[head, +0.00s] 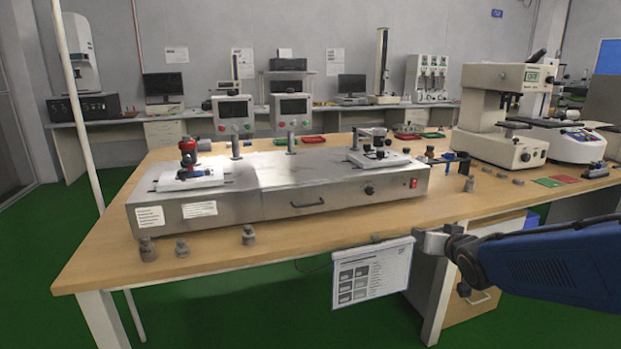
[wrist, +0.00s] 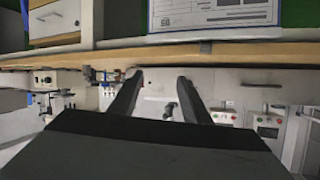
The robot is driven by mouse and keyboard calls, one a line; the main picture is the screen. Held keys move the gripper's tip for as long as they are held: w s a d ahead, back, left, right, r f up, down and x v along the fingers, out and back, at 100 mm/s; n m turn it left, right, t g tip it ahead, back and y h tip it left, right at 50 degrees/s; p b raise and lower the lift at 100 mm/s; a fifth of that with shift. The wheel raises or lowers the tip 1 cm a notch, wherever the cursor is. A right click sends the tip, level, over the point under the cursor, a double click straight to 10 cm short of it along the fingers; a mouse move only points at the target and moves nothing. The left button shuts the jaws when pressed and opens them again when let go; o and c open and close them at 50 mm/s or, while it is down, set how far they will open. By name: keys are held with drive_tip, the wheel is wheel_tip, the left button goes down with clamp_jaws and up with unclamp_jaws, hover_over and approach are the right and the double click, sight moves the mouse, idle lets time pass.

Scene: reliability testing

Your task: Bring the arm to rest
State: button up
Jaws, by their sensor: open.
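My gripper (wrist: 160,77) shows in the wrist view as two dark fingers standing apart, with nothing between them. The wrist picture is upside down, with the table edge across its upper part. In the head view a blue arm, mine, reaches in from the right in front of the table's front edge.
The wooden table (head: 95,262) carries a long metal test bench (head: 290,205), with small weights (head: 249,236) at its front. A white microscope-like machine (head: 500,148) stands at the right. A printed sheet (head: 372,272) hangs from the front edge. Green floor lies in front.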

drive_tip(key=s+a+f+g, duration=0.1)
drive_tip(key=s+f+g, duration=0.1)
drive_tip(key=s, duration=0.8)
drive_tip(key=s+a+f+n+g, duration=0.1)
drive_tip(key=s+g, duration=0.3)
drive_tip(key=s, duration=0.7)
drive_tip(key=s+a+f+g, duration=0.1)
drive_tip(key=s+f+g, duration=0.1)
drive_tip(key=s, duration=0.8)
drive_tip(key=shift+s+f+g, duration=0.35)
drive_tip(key=shift+g, duration=0.15)
drive_tip(key=shift+d, duration=0.1)
